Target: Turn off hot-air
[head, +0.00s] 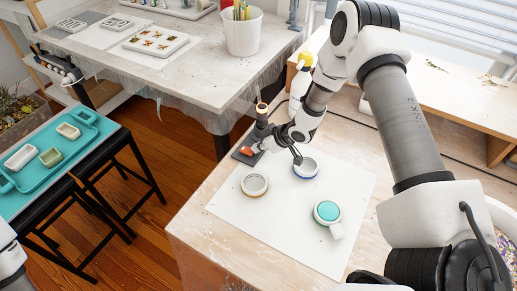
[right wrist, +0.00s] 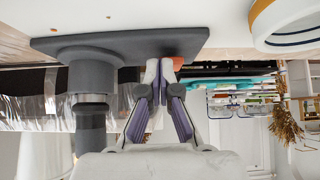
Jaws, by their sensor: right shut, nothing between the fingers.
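The hot-air tool (head: 262,118) is a dark grey upright cylinder on a flat dark base plate, at the back left corner of the white sheet. A red switch (head: 247,151) sits on its base. In the right wrist view the base plate (right wrist: 225,39) spans the upper left, with the tool's grey body (right wrist: 90,75) below it. My right gripper (head: 268,146) is shut and empty, its tips close to the red switch. In the wrist view the closed fingertips (right wrist: 166,66) partly cover the switch; I cannot tell whether they touch it. My left gripper is out of view.
On the white sheet stand a gold-rimmed round mould (head: 254,184), a blue-rimmed one (head: 306,168) and a cup with teal filling (head: 327,211). A yellow-topped bottle (head: 301,82) stands behind my right arm. A teal tray (head: 87,152) lies on the left stand.

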